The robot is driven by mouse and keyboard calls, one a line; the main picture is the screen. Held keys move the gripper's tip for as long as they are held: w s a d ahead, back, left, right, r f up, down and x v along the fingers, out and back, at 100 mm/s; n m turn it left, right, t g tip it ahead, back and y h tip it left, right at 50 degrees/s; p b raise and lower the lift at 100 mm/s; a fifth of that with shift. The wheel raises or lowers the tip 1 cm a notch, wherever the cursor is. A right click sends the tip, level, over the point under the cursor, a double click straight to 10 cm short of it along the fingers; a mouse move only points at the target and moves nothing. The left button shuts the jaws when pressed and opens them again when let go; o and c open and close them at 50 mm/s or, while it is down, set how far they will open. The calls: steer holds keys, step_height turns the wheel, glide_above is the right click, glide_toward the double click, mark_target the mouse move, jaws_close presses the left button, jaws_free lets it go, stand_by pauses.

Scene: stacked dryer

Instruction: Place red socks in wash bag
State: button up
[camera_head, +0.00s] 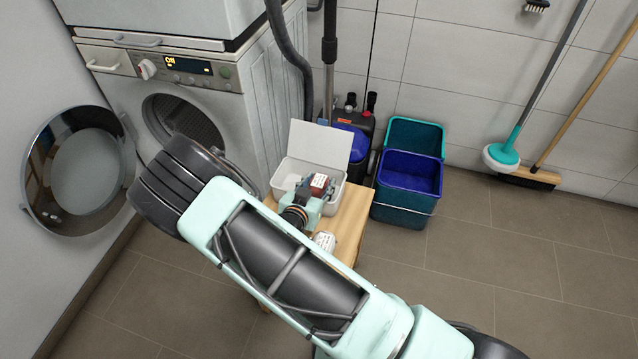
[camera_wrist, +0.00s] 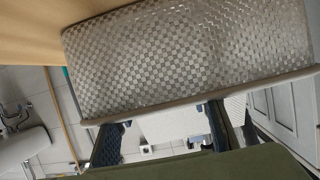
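In the wrist view a pale, shiny checkered panel with a light piped edge, which looks like the wash bag (camera_wrist: 180,55), fills the upper part. My gripper's (camera_wrist: 165,118) two dark blue fingers stand well apart just below its lower edge, with nothing visible between them. I cannot tell whether they touch the bag. No red socks can be made out in either view. In the head view my arm crosses the middle and hides much of the wooden stool (camera_head: 350,222); the fingers are not clear there.
A washing machine (camera_head: 262,110) has its round door (camera_head: 78,172) swung open at left. A white box (camera_head: 292,172) with a raised lid stands on the stool. A blue bucket (camera_head: 408,200) stands right of it. A mop and broom (camera_head: 532,178) lean at right. Floor at right is clear.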

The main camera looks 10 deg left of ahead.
steer(key=shift+o, duration=0.4)
steer(key=shift+s+d+f, duration=0.1)
steer(key=shift+s+f, duration=0.25)
steer(key=shift+f, duration=0.35)
steer(key=shift+r+p, duration=0.25)
steer(key=shift+p, duration=0.05)
steer(key=r+p+v, duration=0.1)
steer(key=p+v, duration=0.1)
steer(key=v, duration=1)
steer(key=shift+w+r+p, duration=0.25)
steer(key=shift+p, duration=0.15)
